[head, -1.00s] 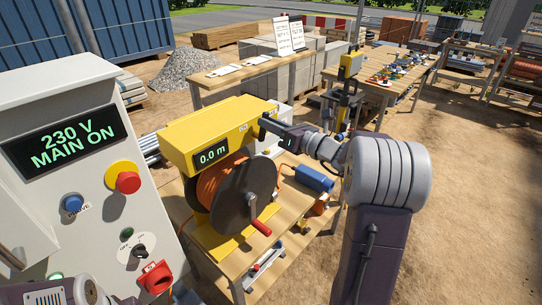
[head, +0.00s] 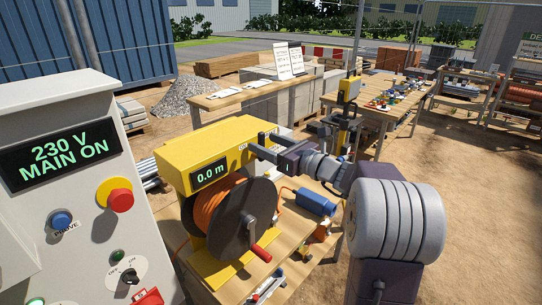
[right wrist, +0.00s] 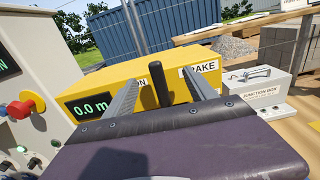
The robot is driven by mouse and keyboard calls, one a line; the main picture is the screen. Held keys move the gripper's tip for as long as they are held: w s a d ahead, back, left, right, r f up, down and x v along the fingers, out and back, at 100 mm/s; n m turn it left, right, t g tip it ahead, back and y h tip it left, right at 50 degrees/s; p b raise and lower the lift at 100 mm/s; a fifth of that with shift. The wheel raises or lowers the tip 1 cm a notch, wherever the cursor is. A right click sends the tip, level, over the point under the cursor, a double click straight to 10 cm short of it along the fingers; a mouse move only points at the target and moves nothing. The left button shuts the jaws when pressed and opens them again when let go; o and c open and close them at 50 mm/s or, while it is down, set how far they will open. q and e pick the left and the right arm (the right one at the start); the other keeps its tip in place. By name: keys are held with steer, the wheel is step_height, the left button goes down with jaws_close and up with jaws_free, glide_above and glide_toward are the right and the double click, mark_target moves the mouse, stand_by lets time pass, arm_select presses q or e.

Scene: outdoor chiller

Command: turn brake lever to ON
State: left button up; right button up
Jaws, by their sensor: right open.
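The black brake lever (right wrist: 159,84) stands upright against the yellow reel housing (right wrist: 82,90) in the right wrist view. A BRAKE label (right wrist: 203,75) is to its right, and a partly covered label ending in N is to its left. My right gripper (right wrist: 166,77) is open, with one finger on each side of the lever and visible gaps between. In the head view the right gripper (head: 259,145) reaches the right end of the yellow housing (head: 205,148); the lever is hidden there. My left gripper is out of view.
Below the housing are an orange cable reel (head: 236,217) and red crank (head: 261,253). A grey control panel (head: 75,190) with a red button (head: 120,200) stands left. A junction box (right wrist: 262,88) sits right of the housing. Open sandy ground lies right.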

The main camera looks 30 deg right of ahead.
steer(key=v, duration=0.6)
steer(key=shift+s+b, duration=0.3)
steer(key=shift+s, duration=0.05)
steer(key=shift+d, duration=0.15)
steer(key=b+v, duration=0.1)
steer(key=v, duration=0.8)
steer(key=shift+b, duration=0.35)
